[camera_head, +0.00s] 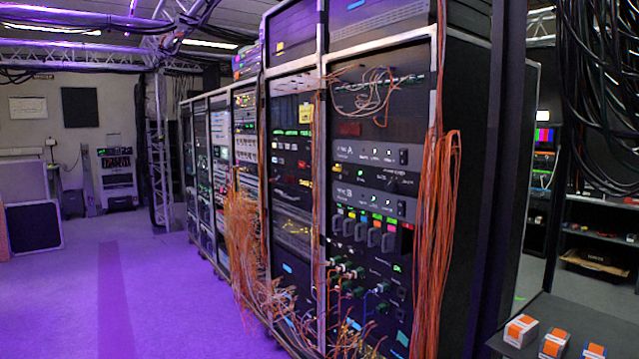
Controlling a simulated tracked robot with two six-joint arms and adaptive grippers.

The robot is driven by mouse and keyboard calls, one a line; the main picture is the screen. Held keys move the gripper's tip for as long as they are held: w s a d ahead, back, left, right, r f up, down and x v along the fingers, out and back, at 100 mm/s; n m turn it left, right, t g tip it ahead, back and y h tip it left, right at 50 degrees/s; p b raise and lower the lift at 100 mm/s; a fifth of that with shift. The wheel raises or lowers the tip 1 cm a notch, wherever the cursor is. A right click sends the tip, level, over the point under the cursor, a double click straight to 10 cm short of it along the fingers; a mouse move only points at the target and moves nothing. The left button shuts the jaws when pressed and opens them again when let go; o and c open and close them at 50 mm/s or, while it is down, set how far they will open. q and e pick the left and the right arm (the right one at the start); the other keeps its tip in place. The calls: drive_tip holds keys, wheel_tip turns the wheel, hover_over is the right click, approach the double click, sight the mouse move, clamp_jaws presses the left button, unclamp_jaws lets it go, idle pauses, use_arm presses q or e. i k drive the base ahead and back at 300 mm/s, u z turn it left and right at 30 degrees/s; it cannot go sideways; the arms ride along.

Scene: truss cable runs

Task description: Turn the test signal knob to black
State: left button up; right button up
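A long row of equipment racks (290,180) runs from the middle of the view back to the left. The nearest rack front (345,210) carries several dark and grey panels. A small dark knob (392,182) seems to sit on a panel between two grey units, but its label is too small to read. I cannot tell whether it is the test signal knob or which way it points. Neither of my grippers shows in the view.
Orange cable bundles (436,240) hang down the nearest rack's right edge; more (245,235) spill low along its left. A dark table (570,318) with small orange-and-white boxes (521,330) stands at front right. The purple-lit floor (110,290) at left is clear.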

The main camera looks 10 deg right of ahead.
sight(390, 185)
drive_tip(key=u, duration=0.05)
drive_tip(key=i, duration=1.15)
drive_tip(key=z, duration=0.95)
drive_tip(key=i, duration=0.8)
drive_tip(key=z, duration=0.6)
drive_tip(key=k, duration=0.75)
drive_tip(key=z, duration=0.25)
drive_tip(key=i, duration=0.8)
drive_tip(key=u, duration=0.15)
